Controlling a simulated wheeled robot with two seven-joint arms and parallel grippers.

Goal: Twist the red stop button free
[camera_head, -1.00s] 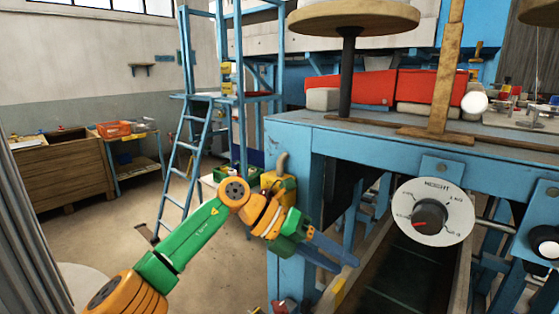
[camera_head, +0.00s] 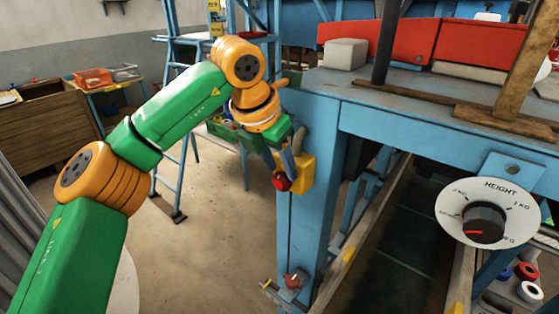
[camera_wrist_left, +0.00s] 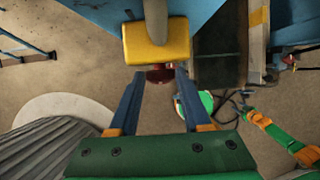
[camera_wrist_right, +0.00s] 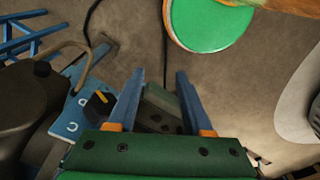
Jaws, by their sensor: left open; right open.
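The red stop button (camera_head: 281,182) sticks out from a yellow box (camera_head: 307,174) on the blue machine's front corner post. In the left wrist view the red button (camera_wrist_left: 160,74) shows under the yellow box (camera_wrist_left: 157,43), between the fingertips of my left gripper (camera_wrist_left: 159,81). That gripper is open, one blue finger on each side of the button; I cannot tell whether they touch it. In the head view my left gripper (camera_head: 284,166) comes from above and partly hides the button and box. My right gripper (camera_wrist_right: 160,76) shows in its own wrist view, open and empty.
A grey hook-like piece (camera_head: 301,139) rises over the yellow box. A round HEIGHT dial (camera_head: 487,212) is on the machine at right. A blue ladder (camera_head: 174,120) stands behind my left arm. A green disc (camera_wrist_right: 210,20) lies ahead of my right gripper.

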